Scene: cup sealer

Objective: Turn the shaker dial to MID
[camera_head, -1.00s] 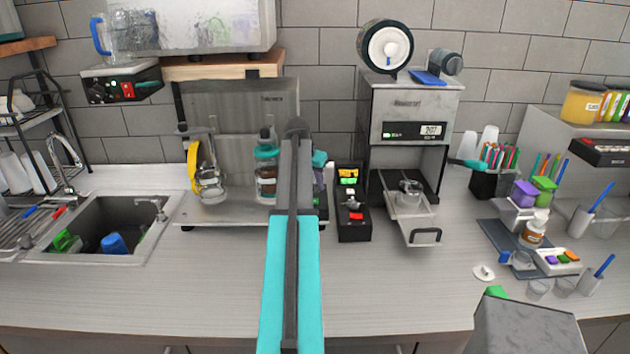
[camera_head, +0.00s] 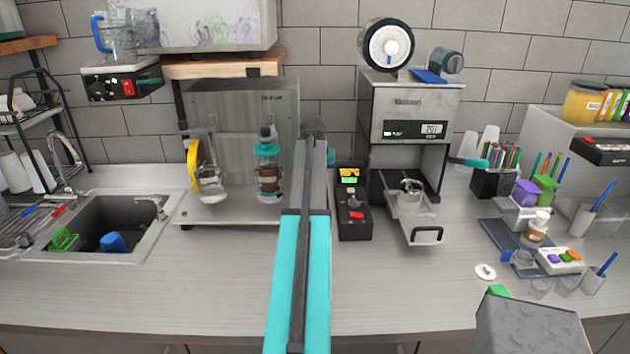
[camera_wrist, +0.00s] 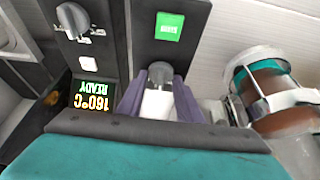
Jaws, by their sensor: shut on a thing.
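In the wrist view a grey dial (camera_wrist: 160,72) stands on a black panel strip (camera_wrist: 142,38) that also carries a lit green button (camera_wrist: 168,25). My gripper (camera_wrist: 160,88) has its purple-grey fingers on either side of this dial and is shut on it. Which setting the dial points at is not readable. In the head view my arm hides the gripper, the dial and its panel. A bottle with a teal cap (camera_head: 267,165) stands left of my arm on a metal platform (camera_head: 228,214); a bottle also shows close to the gripper in the wrist view (camera_wrist: 268,90).
A black control box (camera_head: 353,222) with a lit display stands right of my arm; its separate knob (camera_wrist: 72,18) and 160°C READY display (camera_wrist: 92,97) show in the wrist view. A grey machine (camera_head: 412,105) with a pulled-out tray is farther right.

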